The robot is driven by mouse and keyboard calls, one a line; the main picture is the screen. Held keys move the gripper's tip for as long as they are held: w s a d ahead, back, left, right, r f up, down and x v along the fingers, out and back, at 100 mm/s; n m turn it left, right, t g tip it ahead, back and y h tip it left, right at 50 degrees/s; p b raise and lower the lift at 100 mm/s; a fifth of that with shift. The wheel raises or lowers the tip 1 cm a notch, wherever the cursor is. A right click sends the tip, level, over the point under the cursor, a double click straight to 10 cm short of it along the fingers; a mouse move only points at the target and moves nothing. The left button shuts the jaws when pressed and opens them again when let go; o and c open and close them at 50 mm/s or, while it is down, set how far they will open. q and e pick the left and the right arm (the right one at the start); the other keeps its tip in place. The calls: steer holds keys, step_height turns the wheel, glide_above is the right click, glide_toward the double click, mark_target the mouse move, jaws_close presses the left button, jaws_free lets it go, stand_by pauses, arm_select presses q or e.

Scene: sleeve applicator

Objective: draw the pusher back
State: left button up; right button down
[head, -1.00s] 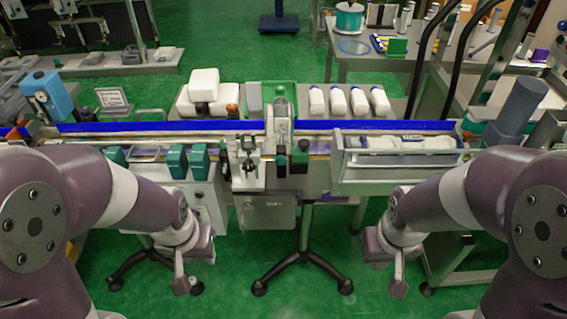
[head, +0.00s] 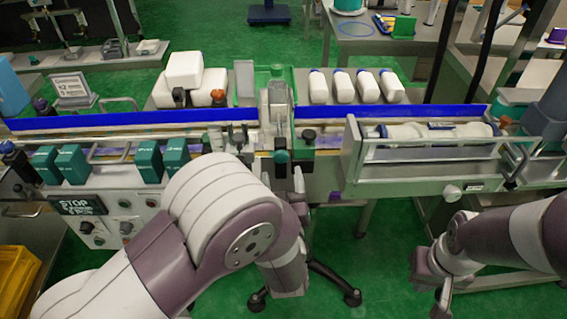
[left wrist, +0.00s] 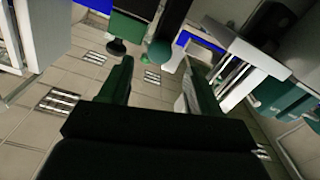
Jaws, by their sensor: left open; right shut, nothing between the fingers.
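The sleeve applicator (head: 277,105) stands mid-line on the conveyor in the head view. A teal-ended knob (head: 281,157) and a dark knob (head: 308,134) are at its front; I cannot tell which belongs to the pusher. My left gripper (head: 298,185) is just below and in front of these knobs, largely hidden by my arm. In the left wrist view its two dark green fingers (left wrist: 160,85) are apart and empty. A round teal knob (left wrist: 160,50) shows beyond the gap between them, with a dark knob (left wrist: 117,46) to its left. My right gripper (head: 442,298) hangs low at the right, shut and empty.
A railed tray (head: 400,160) with white bottles is right of the applicator. Teal boxes (head: 176,155) line the conveyor's front at the left, above a STOP panel (head: 78,206). White bottles (head: 343,86) lie behind.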

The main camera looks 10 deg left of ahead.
mark_target(281, 160)
arm_select(q)
steer(key=x, duration=0.5)
arm_select(e)
steer(key=shift+f, duration=0.1)
arm_select(q)
jaws_close()
steer(key=shift+f, duration=0.1)
